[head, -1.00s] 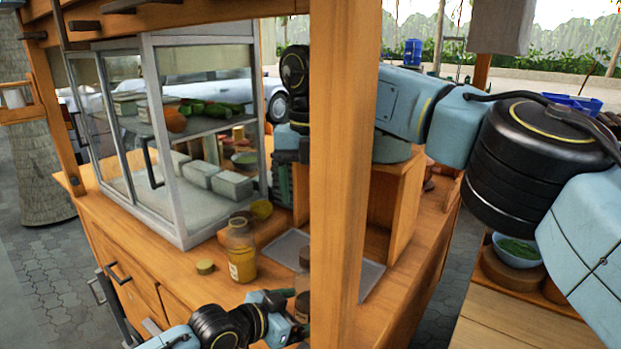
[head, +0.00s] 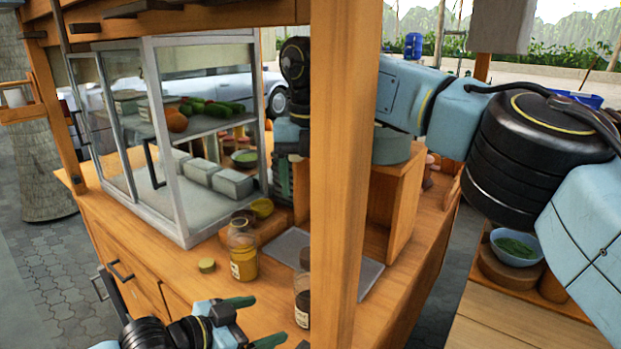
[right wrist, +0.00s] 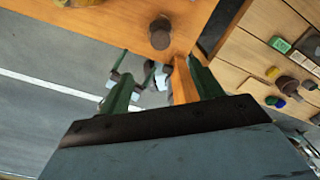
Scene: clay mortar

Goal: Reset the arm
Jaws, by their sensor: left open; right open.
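My left gripper (head: 255,322) is in the head view at the bottom, over the counter's front edge. Its green fingers are spread apart with nothing between them. My right gripper (head: 284,178) hangs beside the wooden post, close to the right side of the glass case, fingers down. The post hides part of my right arm. In the right wrist view my right gripper (right wrist: 160,88) has its two green fingers wide apart and empty. Beyond them are a wooden edge and a small brown round object (right wrist: 160,32).
A wooden post (head: 343,170) crosses the head view. The glass case (head: 165,130) holds food. A yellow jar (head: 243,255), a dark bottle (head: 303,300), a small lid (head: 207,265) and a grey tray (head: 370,278) are on the counter. A green-filled bowl (head: 516,250) stands at right.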

